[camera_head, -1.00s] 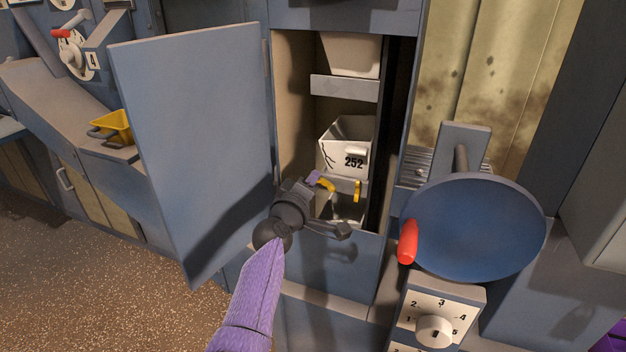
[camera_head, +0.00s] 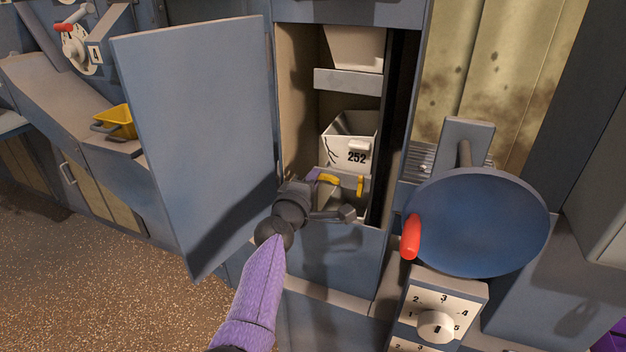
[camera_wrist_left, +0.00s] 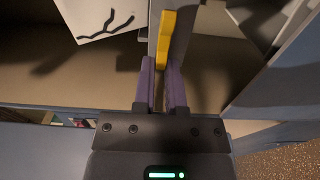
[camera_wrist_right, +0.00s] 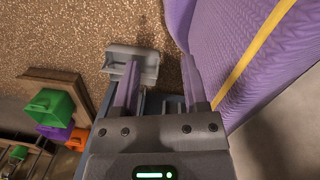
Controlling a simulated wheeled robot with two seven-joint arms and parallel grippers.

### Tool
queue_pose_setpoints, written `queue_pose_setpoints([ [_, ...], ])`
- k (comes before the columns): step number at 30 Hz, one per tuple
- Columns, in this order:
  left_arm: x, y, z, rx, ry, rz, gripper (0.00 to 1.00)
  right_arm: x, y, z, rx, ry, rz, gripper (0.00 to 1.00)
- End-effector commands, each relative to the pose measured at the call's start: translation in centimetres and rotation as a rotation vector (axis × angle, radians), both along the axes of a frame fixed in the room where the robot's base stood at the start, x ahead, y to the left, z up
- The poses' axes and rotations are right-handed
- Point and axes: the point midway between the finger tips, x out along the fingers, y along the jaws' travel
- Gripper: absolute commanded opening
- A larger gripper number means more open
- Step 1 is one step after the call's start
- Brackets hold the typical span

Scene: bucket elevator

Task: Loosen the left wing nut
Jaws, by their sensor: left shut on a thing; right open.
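The left wing nut (camera_head: 329,179) is yellow and sits below the cracked white bucket marked 252 (camera_head: 348,151), inside the open cabinet. My left gripper (camera_head: 314,175) reaches into the cabinet and is shut on this nut at its left end. In the left wrist view the yellow nut (camera_wrist_left: 165,40) rises from between the purple fingertips (camera_wrist_left: 160,72). A second yellow wing nut (camera_head: 360,186) stands to its right, free of the gripper. My right gripper (camera_wrist_right: 158,75) shows only in its own wrist view, open and empty.
The cabinet door (camera_head: 200,150) stands open on the left. A blue round disc (camera_head: 480,225) with a red handle (camera_head: 411,237) is on the right, above a numbered dial (camera_head: 435,326). A grey bar (camera_head: 348,80) crosses above the cracked bucket.

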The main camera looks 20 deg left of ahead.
Motion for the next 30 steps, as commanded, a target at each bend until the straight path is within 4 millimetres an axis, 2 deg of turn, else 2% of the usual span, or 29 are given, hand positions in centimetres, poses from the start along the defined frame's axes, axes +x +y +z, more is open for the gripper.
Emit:
queue_pose_setpoints([
  [6, 0.0, 0.0, 0.0, 0.001, 0.0, 0.001, 0.0, -0.7, -0.3, 0.1, -0.006, 0.011, 0.003, 0.56],
  [7, 0.0, 0.0, 0.0, 0.001, 0.0, 0.001, 0.17, -0.7, -0.4, 0.1, -0.007, 0.012, 0.003, 0.56],
  [12, 0.0, 0.0, 0.0, 0.001, 0.0, 0.001, 0.5, -0.7, -0.9, 0.2, -0.014, 0.012, 0.006, 0.56],
  [20, -0.1, 0.0, 0.0, 0.001, 0.0, 0.0, 0.5, -0.3, -1.0, 0.2, -0.016, 0.005, 0.008, 0.56],
  [23, -0.8, 0.0, 0.2, 0.001, 0.001, 0.0, 0.5, 0.2, -0.9, 0.8, -0.014, -0.004, 0.007, 0.56],
  [26, -2.6, 0.1, 0.6, 0.002, -0.001, 0.001, 0.5, 0.8, -0.5, 2.0, -0.008, -0.018, 0.005, 0.56],
  [30, -6.2, 0.2, 0.5, 0.002, 0.001, 0.001, 0.5, 1.5, 0.7, 3.5, 0.013, -0.037, 0.001, 0.56],
])
